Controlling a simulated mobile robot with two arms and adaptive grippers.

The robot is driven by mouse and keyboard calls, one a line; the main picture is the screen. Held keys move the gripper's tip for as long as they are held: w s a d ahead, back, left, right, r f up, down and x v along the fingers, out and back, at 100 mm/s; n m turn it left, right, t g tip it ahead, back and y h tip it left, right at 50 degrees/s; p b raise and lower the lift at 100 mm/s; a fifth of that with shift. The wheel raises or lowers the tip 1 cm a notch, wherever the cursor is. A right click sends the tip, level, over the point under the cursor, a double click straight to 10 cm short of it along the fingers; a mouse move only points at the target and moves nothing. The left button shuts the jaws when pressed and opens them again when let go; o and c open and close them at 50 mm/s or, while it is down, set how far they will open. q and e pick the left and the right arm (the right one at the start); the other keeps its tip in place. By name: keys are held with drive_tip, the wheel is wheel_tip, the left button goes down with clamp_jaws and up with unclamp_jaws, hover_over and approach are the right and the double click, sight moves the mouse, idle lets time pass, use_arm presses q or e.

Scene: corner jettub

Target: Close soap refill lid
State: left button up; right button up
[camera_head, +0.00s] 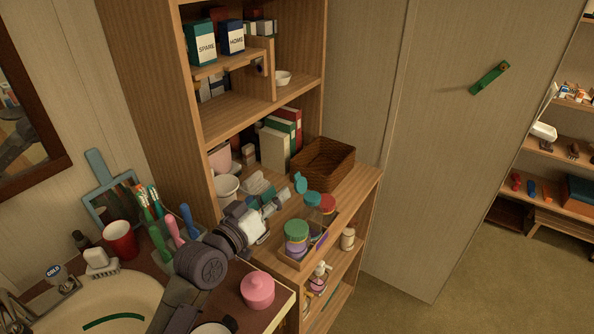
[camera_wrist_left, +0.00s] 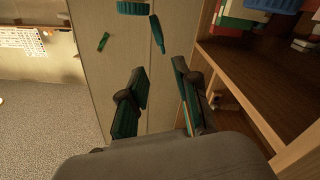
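The soap refill's teal lid (camera_head: 301,183) stands raised and tilted beside a teal-topped container (camera_head: 312,199) on the wooden shelf unit; I take these two as lid and refill. In the left wrist view, a teal piece that looks like the lid (camera_wrist_left: 157,33) shows nearly edge-on, beside a ribbed teal rim (camera_wrist_left: 132,8) at the top edge. My left gripper (camera_head: 277,197) is just left of the lid, apart from it. Its fingers (camera_wrist_left: 158,68) are open with nothing between them. The container's lower part is partly hidden. My right gripper is not in view.
A wicker basket (camera_head: 323,164) is behind. A pink jar (camera_head: 257,290) and brush holder are on the counter. Floor to the right is clear.

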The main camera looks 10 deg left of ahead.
sight(297, 173)
use_arm(q)
drive_tip(key=x, duration=0.8)
drive_tip(key=shift+w+a+f+p, duration=0.1)
drive_tip(key=shift+w+f+p, duration=0.1)
drive_tip(key=shift+p, duration=0.15)
drive_tip(key=shift+w, duration=0.5)
drive_tip(key=shift+f, duration=0.1)
drive_tip(key=shift+c, duration=0.8)
clamp_jaws()
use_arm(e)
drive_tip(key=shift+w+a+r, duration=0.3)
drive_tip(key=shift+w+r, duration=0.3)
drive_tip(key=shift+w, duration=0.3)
